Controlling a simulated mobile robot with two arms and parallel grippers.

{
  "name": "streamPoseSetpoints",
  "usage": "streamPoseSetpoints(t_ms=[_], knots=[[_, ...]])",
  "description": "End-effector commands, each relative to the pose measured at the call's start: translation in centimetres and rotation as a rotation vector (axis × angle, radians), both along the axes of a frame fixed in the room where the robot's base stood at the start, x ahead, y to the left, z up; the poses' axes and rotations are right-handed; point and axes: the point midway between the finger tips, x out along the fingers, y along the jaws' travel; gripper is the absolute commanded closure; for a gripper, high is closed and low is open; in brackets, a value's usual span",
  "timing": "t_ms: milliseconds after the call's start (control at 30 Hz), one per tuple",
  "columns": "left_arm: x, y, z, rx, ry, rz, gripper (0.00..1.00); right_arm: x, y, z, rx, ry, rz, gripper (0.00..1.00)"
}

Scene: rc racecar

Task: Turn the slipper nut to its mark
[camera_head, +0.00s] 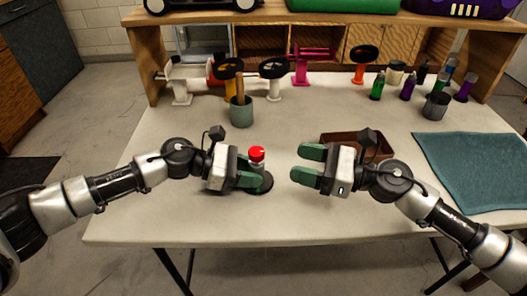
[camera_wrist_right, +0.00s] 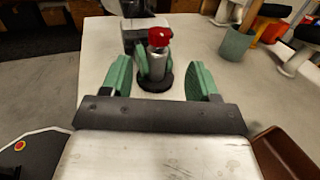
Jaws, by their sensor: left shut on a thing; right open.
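A small device stands upright on the white table, with a red rounded top (camera_head: 257,153), a grey metal cylinder (camera_wrist_right: 157,62) and a round dark base (camera_head: 266,184). The red part appears to be the slipper nut; I cannot make out a mark. My left gripper (camera_head: 248,181) is shut on the cylinder from the left, below the red top. My right gripper (camera_head: 309,163) is open and empty, to the right of the device, its green fingers pointing at it. In the right wrist view the device shows between and beyond the fingers.
A brown tray (camera_head: 338,138) lies behind my right gripper. A grey-green cup (camera_head: 241,116) with a tool stands behind the device. A teal mat (camera_head: 480,172) covers the right side. Bottles and coloured stands line the back. The table's front is clear.

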Motion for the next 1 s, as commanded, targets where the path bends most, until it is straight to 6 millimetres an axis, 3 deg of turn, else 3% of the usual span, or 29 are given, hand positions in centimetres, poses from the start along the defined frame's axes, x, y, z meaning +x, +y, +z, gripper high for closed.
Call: streamPoseSetpoints(t_ms=[600, 1000], knots=[[0.0, 0.0, 0.0, 0.0, 0.0, 0.0, 0.86, 3.5, 9.8, 0.1, 0.002, -0.002, 0.002, 0.4], [0.0, 0.0, 0.0, 0.0, 0.0, 0.0, 0.86, 4.0, 11.1, 0.0, 0.001, -0.001, 0.001, 0.4]])
